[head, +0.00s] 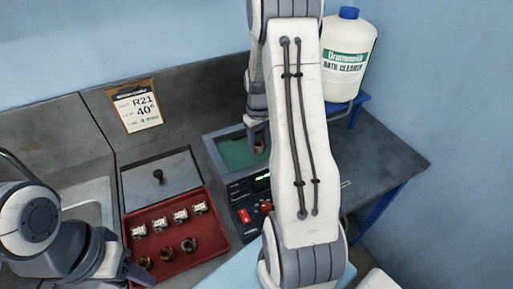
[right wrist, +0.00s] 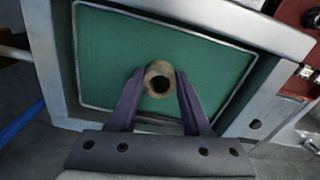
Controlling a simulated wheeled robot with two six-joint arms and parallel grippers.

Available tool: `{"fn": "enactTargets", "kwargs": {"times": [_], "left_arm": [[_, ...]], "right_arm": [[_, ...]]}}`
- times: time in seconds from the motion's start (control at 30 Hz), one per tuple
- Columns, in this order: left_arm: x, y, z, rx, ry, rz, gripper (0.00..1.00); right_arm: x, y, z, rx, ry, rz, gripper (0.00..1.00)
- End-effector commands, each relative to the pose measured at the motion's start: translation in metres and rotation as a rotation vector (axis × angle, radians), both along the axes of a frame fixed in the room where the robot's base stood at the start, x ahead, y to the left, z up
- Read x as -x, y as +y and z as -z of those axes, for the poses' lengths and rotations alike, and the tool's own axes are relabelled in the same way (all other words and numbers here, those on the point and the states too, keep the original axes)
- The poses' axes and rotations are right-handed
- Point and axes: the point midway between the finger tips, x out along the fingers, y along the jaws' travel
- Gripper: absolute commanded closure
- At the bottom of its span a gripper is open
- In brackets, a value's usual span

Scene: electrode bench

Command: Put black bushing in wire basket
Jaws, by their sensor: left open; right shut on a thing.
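My right gripper (right wrist: 158,85) is shut on a brown-looking bushing (right wrist: 158,66) with a dark hole, held above the green bath (right wrist: 105,60). My left gripper (head: 137,274) is open at the lower left, by the red tray (head: 215,238). Dark and brownish bushings (head: 189,244) lie in that tray.
The tray also holds several white pieces (head: 180,216). A control panel (head: 250,200) with a red switch sits in front of the bath. A grey lid (head: 165,180) lies left of it. A cleaner bottle (head: 347,60) stands on a blue stand (head: 365,98) behind.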

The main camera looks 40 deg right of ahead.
Motion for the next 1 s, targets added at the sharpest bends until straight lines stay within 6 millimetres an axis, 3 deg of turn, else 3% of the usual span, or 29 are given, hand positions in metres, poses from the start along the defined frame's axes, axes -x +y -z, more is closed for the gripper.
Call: {"fn": "enactTargets", "kwargs": {"times": [0.17,0.43,0.83,0.87,0.93,1.0], "left_arm": [[0.000,0.000,-0.007,0.000,0.000,0.001,0.50],[0.000,0.000,-0.022,0.000,0.000,0.004,0.50],[0.000,0.000,-0.017,0.000,0.000,0.003,0.50],[0.000,0.000,-0.017,0.000,0.000,0.003,0.50],[0.000,0.000,-0.018,0.000,0.000,0.003,0.50],[0.000,0.000,-0.018,0.000,0.000,0.003,0.50]], "right_arm": [[-0.008,0.002,0.009,-0.001,0.003,0.001,1.00],[-0.006,0.001,0.042,-0.001,0.003,0.003,1.00],[-0.007,0.001,0.050,0.000,0.000,0.003,1.00],[-0.007,0.001,0.050,0.000,0.000,0.003,0.48],[-0.007,0.001,0.049,0.000,0.000,0.003,0.22],[-0.007,0.001,0.049,0.000,0.000,0.003,0.22]]}}
